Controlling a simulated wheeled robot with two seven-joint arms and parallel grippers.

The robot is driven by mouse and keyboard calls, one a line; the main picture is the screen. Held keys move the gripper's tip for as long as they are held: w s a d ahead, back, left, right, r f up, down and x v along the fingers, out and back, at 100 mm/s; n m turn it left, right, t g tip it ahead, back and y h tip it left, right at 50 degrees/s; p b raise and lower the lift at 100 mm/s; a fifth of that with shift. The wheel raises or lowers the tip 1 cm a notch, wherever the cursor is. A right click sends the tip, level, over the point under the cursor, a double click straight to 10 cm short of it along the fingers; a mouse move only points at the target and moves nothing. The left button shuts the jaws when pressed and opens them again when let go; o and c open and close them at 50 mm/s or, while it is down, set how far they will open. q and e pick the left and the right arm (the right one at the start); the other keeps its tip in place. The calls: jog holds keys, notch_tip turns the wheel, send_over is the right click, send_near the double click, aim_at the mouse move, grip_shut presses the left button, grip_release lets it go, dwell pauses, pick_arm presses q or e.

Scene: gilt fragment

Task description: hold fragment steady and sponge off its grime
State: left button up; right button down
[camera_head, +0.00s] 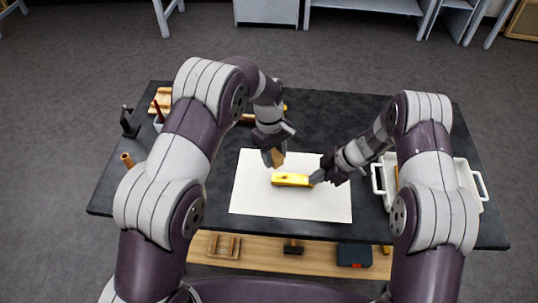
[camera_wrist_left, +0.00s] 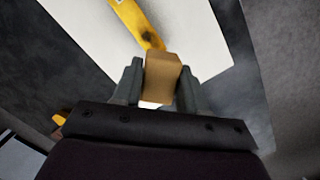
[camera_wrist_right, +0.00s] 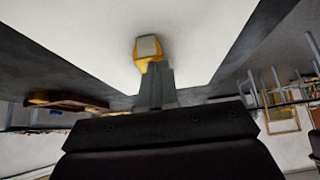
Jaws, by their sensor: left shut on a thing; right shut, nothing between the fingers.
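The gilt fragment (camera_head: 291,180), a yellow bar, lies on a white sheet (camera_head: 250,200) in the middle of the dark table. In the left wrist view the fragment (camera_wrist_left: 132,17) has a dark grimy patch near its end. My left gripper (camera_head: 272,150) is shut on a tan sponge (camera_wrist_left: 162,78), held at or just above the fragment's left part; contact is unclear. My right gripper (camera_head: 318,178) is shut and empty, its tips at the fragment's right end. In the right wrist view the tips (camera_wrist_right: 155,72) meet or nearly meet that end (camera_wrist_right: 148,50).
A white handled tray (camera_head: 470,180) stands at the table's right, partly behind my right arm. A wooden rack (camera_head: 160,101), a dark holder (camera_head: 129,122) and a brown cylinder (camera_head: 127,160) are at the left. The sheet's front part is clear.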

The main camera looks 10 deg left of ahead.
aim_at(274, 178)
pick_arm(q)
jog(key=shift+f, duration=3.85)
pick_arm(e)
jog(key=shift+s+f, duration=0.1)
pick_arm(q)
jog(key=shift+d, duration=0.25)
jog(key=shift+c, duration=0.4)
jog(key=shift+d+f, duration=0.15)
jog(key=shift+d, duration=1.65)
jog(key=shift+a, duration=2.15)
jog(key=shift+r, duration=4.15)
